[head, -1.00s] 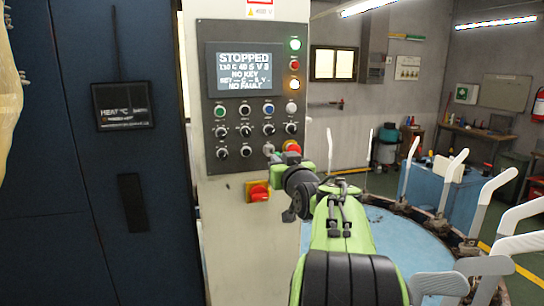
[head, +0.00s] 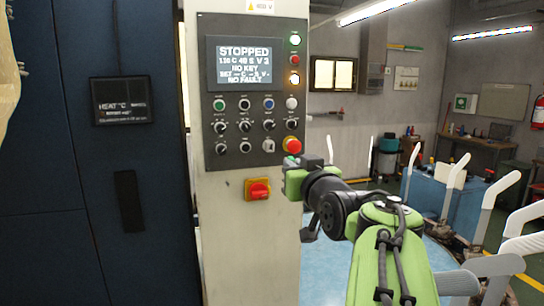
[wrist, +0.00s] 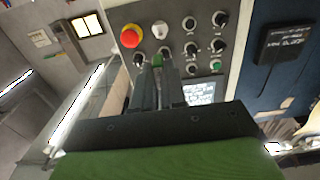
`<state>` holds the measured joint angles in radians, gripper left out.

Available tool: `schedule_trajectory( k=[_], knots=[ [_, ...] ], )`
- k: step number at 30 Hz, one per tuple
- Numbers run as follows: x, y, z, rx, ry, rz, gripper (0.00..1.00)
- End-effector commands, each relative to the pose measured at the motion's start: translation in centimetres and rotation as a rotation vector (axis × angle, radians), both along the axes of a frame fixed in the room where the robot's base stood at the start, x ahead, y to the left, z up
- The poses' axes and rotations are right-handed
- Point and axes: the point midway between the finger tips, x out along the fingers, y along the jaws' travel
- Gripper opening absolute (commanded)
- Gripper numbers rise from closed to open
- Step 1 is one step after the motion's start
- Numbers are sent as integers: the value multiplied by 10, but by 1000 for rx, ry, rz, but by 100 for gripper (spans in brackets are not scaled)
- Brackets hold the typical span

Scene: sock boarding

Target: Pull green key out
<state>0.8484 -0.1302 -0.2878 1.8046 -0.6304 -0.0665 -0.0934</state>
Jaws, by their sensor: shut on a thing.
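The control panel (head: 235,180) stands upright in front of me. A grey switch plate (head: 268,146), which looks like the key switch, sits at its lower right beside the red emergency knob (head: 292,146); I see no green key in it. My gripper (head: 292,163) is just below and right of that knob. In the wrist view, my gripper (wrist: 158,75) is shut on the small green key (wrist: 157,61), whose head shows between the fingers. The key's shaft is hidden, and I cannot tell its exact gap from the panel. The screen (head: 244,63) reads STOPPED and NO KEY.
Several knobs and buttons cover the panel, with a red and yellow main switch (head: 258,189) below. A dark blue cabinet (head: 80,220) fills the left. White sock forms (head: 495,190) ring the blue round platform at right. Floor behind is partly open.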

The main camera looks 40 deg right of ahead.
Motion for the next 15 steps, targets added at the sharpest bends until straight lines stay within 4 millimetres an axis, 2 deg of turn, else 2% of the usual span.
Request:
schedule_trajectory(
  k=[15],
  knots=[
    [-53, 29, -1, -2, -1, -1, 0]
  ],
)
